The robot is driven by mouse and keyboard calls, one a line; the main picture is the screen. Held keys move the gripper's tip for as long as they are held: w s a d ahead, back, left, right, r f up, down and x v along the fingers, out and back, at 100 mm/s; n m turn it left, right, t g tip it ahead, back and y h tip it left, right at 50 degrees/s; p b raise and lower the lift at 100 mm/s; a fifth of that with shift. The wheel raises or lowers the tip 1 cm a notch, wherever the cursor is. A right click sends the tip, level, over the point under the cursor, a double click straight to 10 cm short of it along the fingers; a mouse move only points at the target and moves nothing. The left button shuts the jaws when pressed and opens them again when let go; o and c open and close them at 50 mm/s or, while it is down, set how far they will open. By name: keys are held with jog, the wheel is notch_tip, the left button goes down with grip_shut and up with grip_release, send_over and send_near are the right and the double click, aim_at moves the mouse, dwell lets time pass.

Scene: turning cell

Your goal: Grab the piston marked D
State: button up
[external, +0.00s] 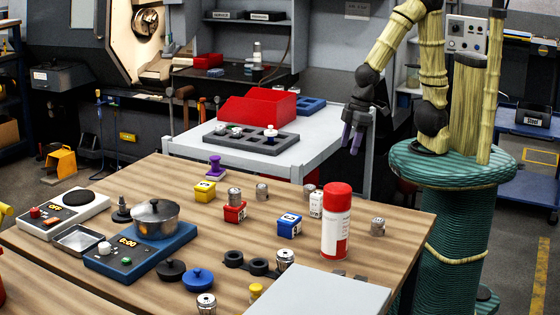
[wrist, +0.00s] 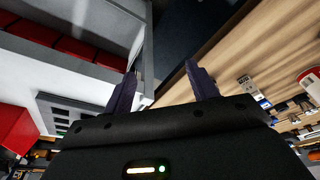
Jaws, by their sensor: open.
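My gripper (external: 351,146) is open and empty, pointing down beyond the table's back edge, apart from all pistons. In the wrist view my gripper (wrist: 162,72) shows two spread dark purple fingers with nothing between.
A red and white spray can (external: 336,225) stands tall at the table's right. Yellow (external: 205,191), red (external: 235,213) and blue (external: 289,226) blocks stand among the pistons. A white cart (external: 315,147) holds a grey tray (external: 285,145) and red bin (external: 258,106).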

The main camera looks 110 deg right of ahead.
notch_tip(320, 180, up, 9)
jog(key=n+g+p, duration=0.3)
jog(key=n+p, duration=0.7)
jog(key=n, duration=1.5)
send_over(262, 186)
jog(key=shift+f, duration=0.1)
notch_tip(262, 186, down, 12)
jog(key=p, duration=0.3)
jog(key=shift+f, duration=0.1)
